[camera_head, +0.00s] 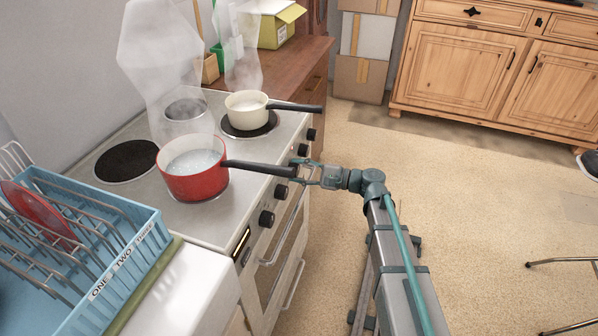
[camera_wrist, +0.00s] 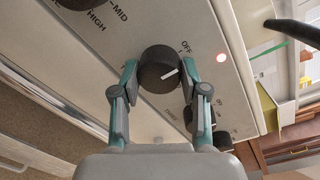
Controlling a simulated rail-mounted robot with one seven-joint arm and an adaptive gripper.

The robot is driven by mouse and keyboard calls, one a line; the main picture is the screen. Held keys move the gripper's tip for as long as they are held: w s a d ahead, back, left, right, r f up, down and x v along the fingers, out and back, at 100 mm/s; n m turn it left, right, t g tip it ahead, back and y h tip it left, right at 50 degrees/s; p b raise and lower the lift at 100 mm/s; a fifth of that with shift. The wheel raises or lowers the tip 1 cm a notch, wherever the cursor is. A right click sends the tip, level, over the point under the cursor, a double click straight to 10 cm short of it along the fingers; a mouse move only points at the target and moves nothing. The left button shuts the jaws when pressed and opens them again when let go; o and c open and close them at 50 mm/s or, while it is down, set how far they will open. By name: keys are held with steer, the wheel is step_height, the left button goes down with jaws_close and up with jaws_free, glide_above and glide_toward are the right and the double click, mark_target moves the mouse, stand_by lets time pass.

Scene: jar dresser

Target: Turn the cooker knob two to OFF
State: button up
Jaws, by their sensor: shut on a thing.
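A round black cooker knob (camera_wrist: 157,70) with a white pointer line sits between the two fingers of my gripper (camera_wrist: 159,78) in the wrist view. The fingers press on its opposite sides. The pointer aims right and slightly up, below the OFF label (camera_wrist: 187,47) rather than straight at it. In the head view, my gripper (camera_head: 306,172) reaches the cooker's front panel from the right, by the red pot's handle. The gripped knob is mostly hidden there.
A red pot (camera_head: 195,178) steams on the cooker, its black handle (camera_head: 262,169) sticking out just above my gripper. A cream pan (camera_head: 247,105) stands behind it. Other knobs (camera_head: 281,191) line the panel. A lit lamp (camera_wrist: 221,57) glows on the panel. A blue dish rack (camera_head: 127,262) stands left.

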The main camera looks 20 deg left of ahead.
steer(key=o, duration=1.2)
steer(key=shift+c, duration=0.2)
steer(key=d, duration=1.2)
steer(key=shift+r, duration=0.2)
